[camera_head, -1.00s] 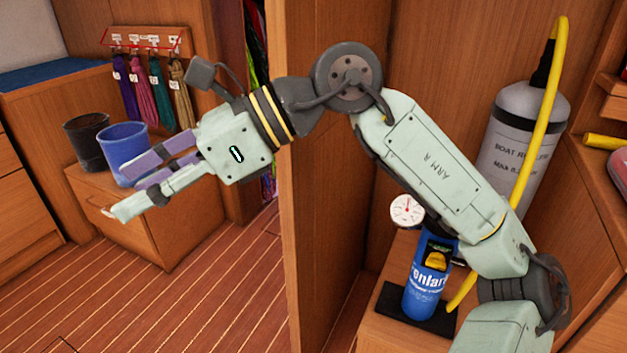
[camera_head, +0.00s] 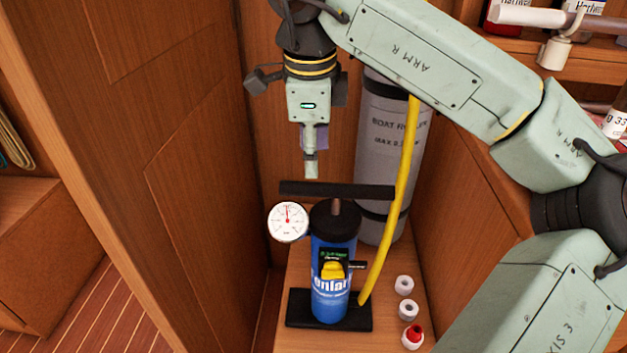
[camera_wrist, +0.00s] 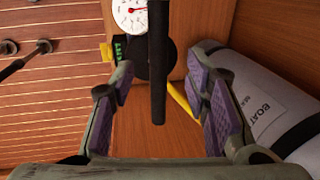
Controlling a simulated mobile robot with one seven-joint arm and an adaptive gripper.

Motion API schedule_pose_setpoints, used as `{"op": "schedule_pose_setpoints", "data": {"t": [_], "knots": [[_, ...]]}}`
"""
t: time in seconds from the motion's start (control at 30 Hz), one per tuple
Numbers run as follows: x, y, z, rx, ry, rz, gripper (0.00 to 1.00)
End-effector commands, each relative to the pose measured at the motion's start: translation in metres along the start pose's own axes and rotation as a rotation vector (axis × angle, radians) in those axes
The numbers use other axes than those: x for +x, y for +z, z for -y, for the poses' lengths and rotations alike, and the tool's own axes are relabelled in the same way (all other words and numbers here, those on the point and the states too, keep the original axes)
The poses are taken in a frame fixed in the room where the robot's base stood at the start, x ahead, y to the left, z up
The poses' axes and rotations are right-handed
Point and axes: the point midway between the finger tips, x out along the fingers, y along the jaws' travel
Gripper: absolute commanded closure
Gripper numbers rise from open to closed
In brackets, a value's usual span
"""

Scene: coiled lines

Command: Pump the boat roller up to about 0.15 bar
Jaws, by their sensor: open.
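The blue hand pump (camera_head: 333,265) stands upright on a black foot plate (camera_head: 300,312) on a wooden shelf. Its black T-handle (camera_head: 340,190) sits low, just above the black pump top. A white gauge (camera_head: 288,221) with a red needle is at the pump's left; its scale is too small to read. A yellow hose (camera_head: 405,180) runs from the pump's base up past the grey boat roller (camera_head: 385,150), which stands behind. My gripper (camera_head: 311,170) points down above the handle. In the wrist view, the handle (camera_wrist: 158,70) lies beyond and between the open, empty fingers (camera_wrist: 165,100).
Small white fittings (camera_head: 405,285), one with a red top (camera_head: 413,336), stand on the shelf right of the pump. A wooden partition (camera_head: 200,150) rises on the left. Shelving with bottles (camera_head: 590,8) is at the upper right.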

Motion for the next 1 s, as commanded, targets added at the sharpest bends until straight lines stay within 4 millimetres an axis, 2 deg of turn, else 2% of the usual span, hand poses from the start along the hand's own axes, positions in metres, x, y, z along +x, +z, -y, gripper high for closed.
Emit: {"op": "schedule_pose_setpoints", "data": {"t": [0.3, 0.5, 0.67, 0.93, 1.0], "knots": [[0.06, 0.001, -0.001, -0.001, 0.003, 0.004, 0.57], [0.087, 0.001, -0.001, 0.0, 0.002, 0.003, 0.57], [0.097, 0.001, -0.001, 0.0, 0.002, 0.003, 0.57], [0.098, 0.001, 0.0, 0.0, 0.001, 0.003, 0.57], [0.098, 0.001, 0.0, 0.0, 0.001, 0.003, 0.62]]}}
